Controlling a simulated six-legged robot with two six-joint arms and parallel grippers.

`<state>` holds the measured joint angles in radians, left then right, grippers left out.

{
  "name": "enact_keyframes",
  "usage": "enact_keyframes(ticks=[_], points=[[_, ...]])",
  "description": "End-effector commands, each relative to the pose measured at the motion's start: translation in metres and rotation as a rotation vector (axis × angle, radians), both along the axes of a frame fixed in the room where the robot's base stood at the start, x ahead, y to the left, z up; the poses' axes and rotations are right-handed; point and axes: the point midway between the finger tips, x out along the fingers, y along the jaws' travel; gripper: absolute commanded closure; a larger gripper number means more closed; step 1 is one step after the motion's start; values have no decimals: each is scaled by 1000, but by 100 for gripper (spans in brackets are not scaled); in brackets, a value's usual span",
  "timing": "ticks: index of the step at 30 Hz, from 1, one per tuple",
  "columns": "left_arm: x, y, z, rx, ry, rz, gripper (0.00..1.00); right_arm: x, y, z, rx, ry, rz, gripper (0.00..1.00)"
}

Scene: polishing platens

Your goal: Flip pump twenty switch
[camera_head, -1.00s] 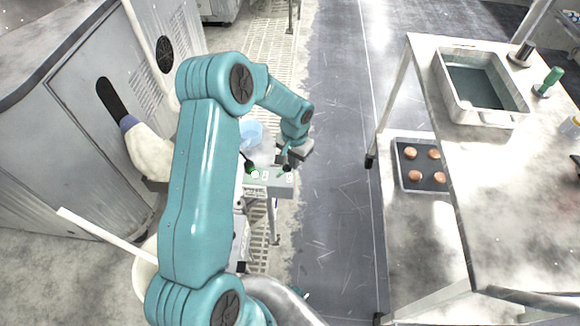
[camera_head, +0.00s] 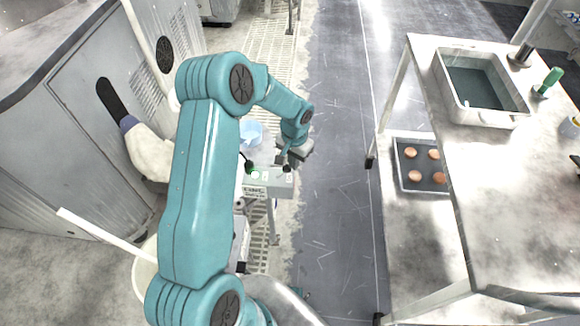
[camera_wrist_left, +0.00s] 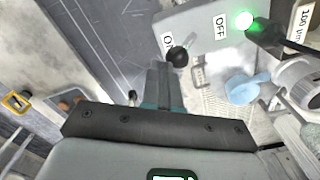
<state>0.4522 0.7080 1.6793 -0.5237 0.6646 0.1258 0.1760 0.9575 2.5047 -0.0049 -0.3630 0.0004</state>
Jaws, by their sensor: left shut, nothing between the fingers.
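The grey switch box (camera_head: 268,178) stands in the middle of the head view, with a pale label on its front too small to read. In the left wrist view the box (camera_wrist_left: 200,22) carries an OFF label (camera_wrist_left: 220,27), a second label starting with O, partly hidden, and a lit green lamp (camera_wrist_left: 244,20). A black ball knob of the switch (camera_wrist_left: 177,56) covers part of that second label. My left gripper (camera_wrist_left: 163,85) is shut and empty, its fingertips close to the knob; touching cannot be told. In the head view the gripper (camera_head: 285,158) is at the box's far edge.
A steel table (camera_head: 500,200) at right holds a basin (camera_head: 480,118) and a green-handled tool (camera_head: 552,78). A tray (camera_head: 422,185) with several round brown pieces sits lower down. Grey cabinets (camera_head: 60,120) stand at left. A light blue object (camera_wrist_left: 245,88) lies beyond the box.

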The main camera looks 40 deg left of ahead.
Motion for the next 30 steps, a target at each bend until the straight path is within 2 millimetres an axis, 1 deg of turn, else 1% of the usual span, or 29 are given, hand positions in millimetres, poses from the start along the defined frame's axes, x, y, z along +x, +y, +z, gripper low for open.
enact_keyframes(ticks=[13, 26, 30], points=[[0, 0, 0, 0, 0, 0, 100, 0, 0, 0, 0, 0, 0, 57], [0, 0, -7, 0, 0, 0, 100, 0, 0, -6, 0, 0, 0, 57], [0, 0, -5, 0, 1, 0, 100, 0, 0, -4, 0, 0, 0, 57]])
